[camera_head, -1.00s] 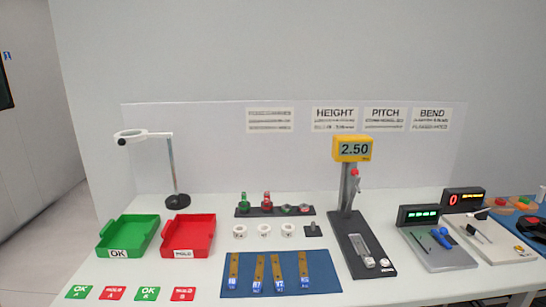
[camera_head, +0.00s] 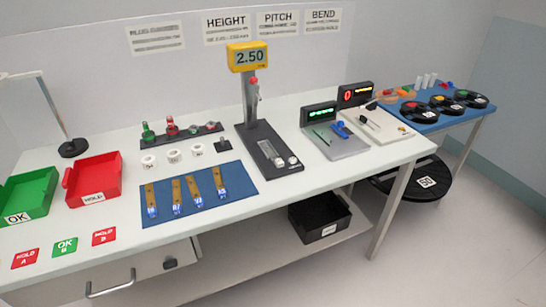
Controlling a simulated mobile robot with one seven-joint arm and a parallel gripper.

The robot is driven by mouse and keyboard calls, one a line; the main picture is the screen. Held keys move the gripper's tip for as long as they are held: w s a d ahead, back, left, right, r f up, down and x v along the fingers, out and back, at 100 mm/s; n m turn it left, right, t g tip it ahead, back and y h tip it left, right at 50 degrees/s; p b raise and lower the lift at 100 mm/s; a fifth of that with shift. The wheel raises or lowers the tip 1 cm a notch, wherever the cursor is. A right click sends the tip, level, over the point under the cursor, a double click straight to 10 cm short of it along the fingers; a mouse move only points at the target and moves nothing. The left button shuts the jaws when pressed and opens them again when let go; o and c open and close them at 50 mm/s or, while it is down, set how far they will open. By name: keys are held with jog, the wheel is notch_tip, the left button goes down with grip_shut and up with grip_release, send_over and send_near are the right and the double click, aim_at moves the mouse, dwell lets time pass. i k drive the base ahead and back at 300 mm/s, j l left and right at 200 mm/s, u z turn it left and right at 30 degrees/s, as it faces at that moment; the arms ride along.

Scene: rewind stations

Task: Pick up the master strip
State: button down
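Several brass-coloured strips with blue labelled ends lie side by side on a blue mat (camera_head: 245,190) on the bench. The left strip (camera_head: 151,195), two middle strips and right strip (camera_head: 218,180) are apart from each other. A pale metal strip-like piece (camera_head: 268,150) lies on the dark base of the height gauge (camera_head: 247,58), whose display reads 2.50. No strip carries a readable "master" label, so I cannot tell which one it is. My gripper is not in view.
Green (camera_head: 28,197) and red (camera_head: 94,179) trays stand at the left. White rings (camera_head: 172,152) and a plug rack (camera_head: 181,135) sit behind the mat. Grey (camera_head: 345,148) and white stations stand right. A black bin (camera_head: 320,219) is on the lower shelf. A blue table (camera_head: 455,117) holds reels.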

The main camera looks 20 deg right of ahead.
aim_at(279, 163)
jog(key=i+l, duration=0.2)
jog(key=l, duration=0.2)
jog(key=i+l, duration=0.25)
jog(key=l, duration=0.15)
jog(key=i+l, duration=0.2)
jog(key=l, duration=0.2)
jog(key=i+l, duration=0.2)
jog(key=l, duration=0.2)
jog(key=u, duration=0.05)
